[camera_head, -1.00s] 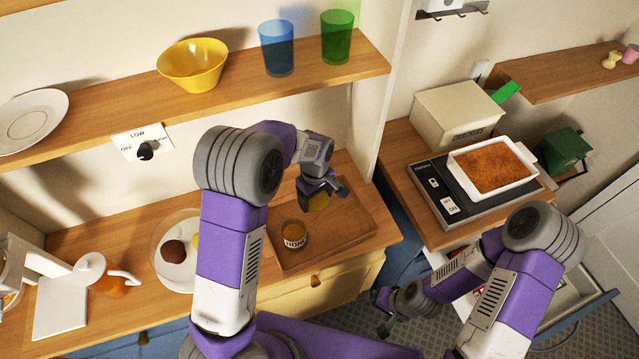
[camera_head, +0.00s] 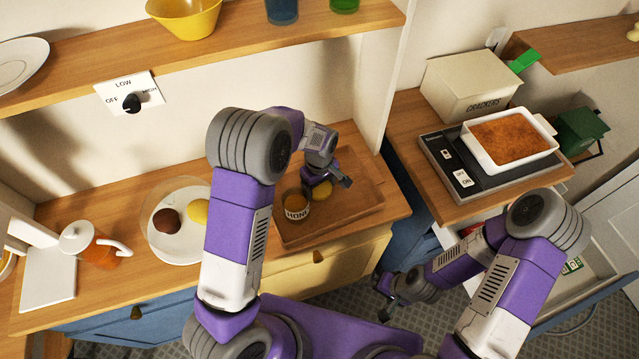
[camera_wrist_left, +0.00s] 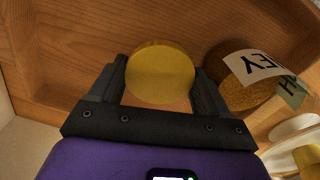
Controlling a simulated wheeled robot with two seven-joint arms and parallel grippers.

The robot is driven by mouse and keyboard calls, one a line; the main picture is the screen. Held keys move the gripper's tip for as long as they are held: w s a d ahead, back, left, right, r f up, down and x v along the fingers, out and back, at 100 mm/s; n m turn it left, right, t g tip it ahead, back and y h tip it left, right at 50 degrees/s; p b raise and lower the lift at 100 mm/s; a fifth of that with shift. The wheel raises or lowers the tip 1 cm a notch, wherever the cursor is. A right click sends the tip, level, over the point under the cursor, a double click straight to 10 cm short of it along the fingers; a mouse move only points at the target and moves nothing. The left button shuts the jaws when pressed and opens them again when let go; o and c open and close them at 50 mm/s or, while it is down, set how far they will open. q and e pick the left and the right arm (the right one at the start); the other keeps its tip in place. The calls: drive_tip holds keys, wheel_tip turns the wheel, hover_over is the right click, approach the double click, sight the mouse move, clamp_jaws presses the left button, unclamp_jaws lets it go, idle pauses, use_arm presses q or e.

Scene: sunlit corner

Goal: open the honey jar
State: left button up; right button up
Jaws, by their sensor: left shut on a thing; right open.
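The honey jar (camera_head: 297,207), a small round jar with a white label, stands upright on the wooden tray (camera_head: 350,214). Its top is uncovered and shows amber inside. In the left wrist view the jar (camera_wrist_left: 243,92) is right of the fingers. The round yellow lid (camera_head: 322,189) is off the jar, beside it to the right. My left gripper (camera_head: 328,178) is shut on the lid, which shows between the fingers in the left wrist view (camera_wrist_left: 160,72). The lid is low over the tray; I cannot tell if it touches. My right gripper (camera_head: 385,299) is open and empty, low before the counter.
A plate (camera_head: 175,249) with a brown and a yellow item and an orange teapot (camera_head: 92,246) stand left on the counter. A shelf (camera_head: 240,45) runs above. At right are a scale (camera_head: 452,168) with a white baking dish (camera_head: 512,160) and a crackers box (camera_head: 472,88).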

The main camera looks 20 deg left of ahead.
sight(320, 187)
use_arm(q)
drive_tip(key=shift+f, duration=0.4)
drive_tip(key=o, duration=1.1)
drive_tip(key=shift+r, duration=0.15)
wheel_tip(320, 187, up, 7)
drive_tip(key=p, duration=0.5)
